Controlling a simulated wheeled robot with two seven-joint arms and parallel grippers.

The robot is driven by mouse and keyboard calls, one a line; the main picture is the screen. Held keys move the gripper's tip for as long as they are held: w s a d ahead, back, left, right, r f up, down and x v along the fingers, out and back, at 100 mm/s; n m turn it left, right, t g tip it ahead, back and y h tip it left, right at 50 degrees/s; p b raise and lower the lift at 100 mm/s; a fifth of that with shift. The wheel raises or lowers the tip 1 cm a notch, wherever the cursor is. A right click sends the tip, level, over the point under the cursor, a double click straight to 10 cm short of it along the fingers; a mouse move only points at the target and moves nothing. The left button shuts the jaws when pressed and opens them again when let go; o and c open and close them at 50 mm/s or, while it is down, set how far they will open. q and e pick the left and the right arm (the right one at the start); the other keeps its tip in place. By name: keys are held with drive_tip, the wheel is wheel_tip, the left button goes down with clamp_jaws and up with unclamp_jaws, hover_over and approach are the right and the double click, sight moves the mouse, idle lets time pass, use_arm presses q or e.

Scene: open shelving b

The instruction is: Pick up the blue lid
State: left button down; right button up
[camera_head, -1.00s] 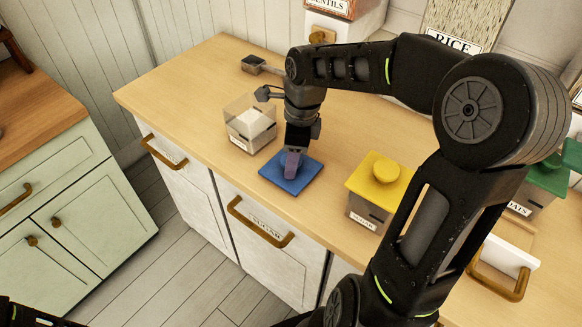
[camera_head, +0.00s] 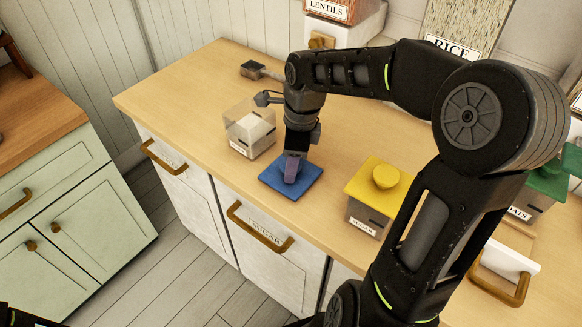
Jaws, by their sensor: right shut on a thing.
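The blue lid (camera_head: 308,177) is a flat square that lies on the wooden counter, near its front edge. My right gripper (camera_head: 291,172) points down over the middle of the lid and is shut on its knob. The fingers mostly hide the knob. I cannot tell whether the lid touches the counter. My left gripper is not in view.
An open clear canister (camera_head: 250,135) with white contents stands left of the lid, a small grey scoop (camera_head: 252,69) behind it. A yellow-lidded canister (camera_head: 368,215) stands to the right, a green-lidded one (camera_head: 535,200) further right. The wooden counter (camera_head: 190,80) is clear at left.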

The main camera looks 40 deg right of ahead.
wheel_tip(320, 180, up, 9)
drive_tip(key=shift+r, duration=0.5)
drive_tip(key=shift+d, duration=0.1)
idle(0.4)
